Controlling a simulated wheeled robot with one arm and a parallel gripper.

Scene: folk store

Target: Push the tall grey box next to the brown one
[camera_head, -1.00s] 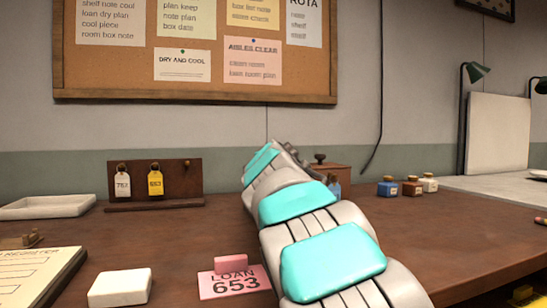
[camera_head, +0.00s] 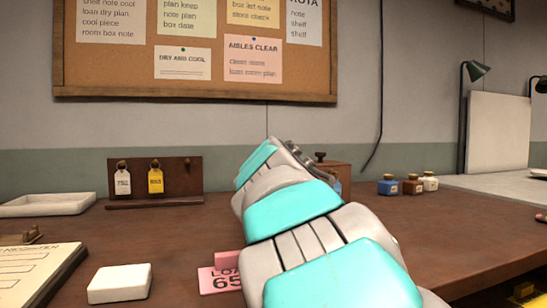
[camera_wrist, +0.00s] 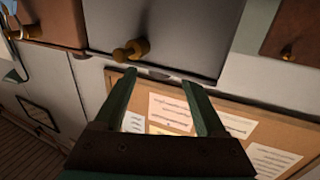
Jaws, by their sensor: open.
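In the wrist view a large grey box (camera_wrist: 150,30) with a brass knob fills the upper middle, just beyond the fingertips. In the head view a brown box (camera_head: 336,174) with a dark knob shows behind my arm; the grey box and gripper are hidden there.
Small bottles (camera_head: 413,186) stand right of the brown box on the desk (camera_head: 460,225). A key rack (camera_head: 185,178), white tray (camera_head: 45,204), white block (camera_head: 119,284) and pink loan card (camera_head: 212,278) lie left. A corkboard (camera_head: 100,85) hangs behind.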

